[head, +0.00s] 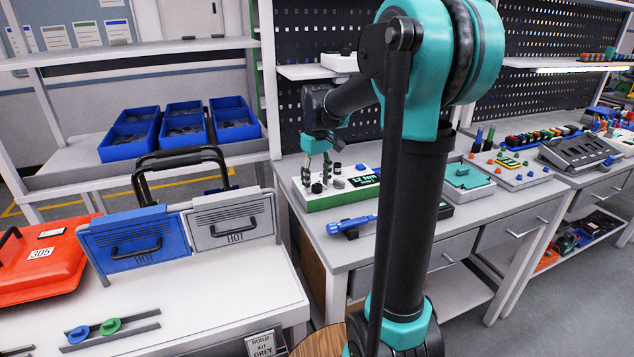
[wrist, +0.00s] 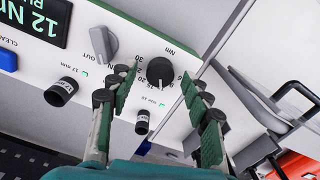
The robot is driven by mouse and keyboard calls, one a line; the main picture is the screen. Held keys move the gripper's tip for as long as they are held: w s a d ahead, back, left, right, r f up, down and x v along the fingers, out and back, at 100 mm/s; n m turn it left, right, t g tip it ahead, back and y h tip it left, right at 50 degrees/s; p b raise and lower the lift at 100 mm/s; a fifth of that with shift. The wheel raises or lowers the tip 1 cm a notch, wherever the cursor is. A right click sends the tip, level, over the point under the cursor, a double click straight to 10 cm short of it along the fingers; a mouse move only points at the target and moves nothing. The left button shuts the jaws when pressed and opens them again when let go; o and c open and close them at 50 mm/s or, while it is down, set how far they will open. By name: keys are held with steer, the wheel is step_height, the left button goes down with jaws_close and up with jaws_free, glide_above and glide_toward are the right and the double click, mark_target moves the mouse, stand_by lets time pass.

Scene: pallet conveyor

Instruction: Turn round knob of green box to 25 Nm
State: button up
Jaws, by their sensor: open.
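The green box (head: 350,193), with a green base and white top, sits on the grey workbench. Its panel (wrist: 125,18) fills much of the wrist view, with a lit display (wrist: 38,17) reading 12 Nm. The round black knob (wrist: 160,70) has a printed Nm scale with 30, 20 and 15 legible; I cannot read its pointer setting surely. My gripper (head: 317,172) is above the box's left part, pointing down. In the wrist view its open green-padded fingers (wrist: 160,84) lie on either side of the knob; contact cannot be told.
A grey lever knob (wrist: 100,43) and black cylinders (wrist: 62,91) stand on the same panel. A blue tool (head: 351,225) lies in front of the box.

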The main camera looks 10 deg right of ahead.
steer(key=shift+f, duration=0.25)
jaws_close()
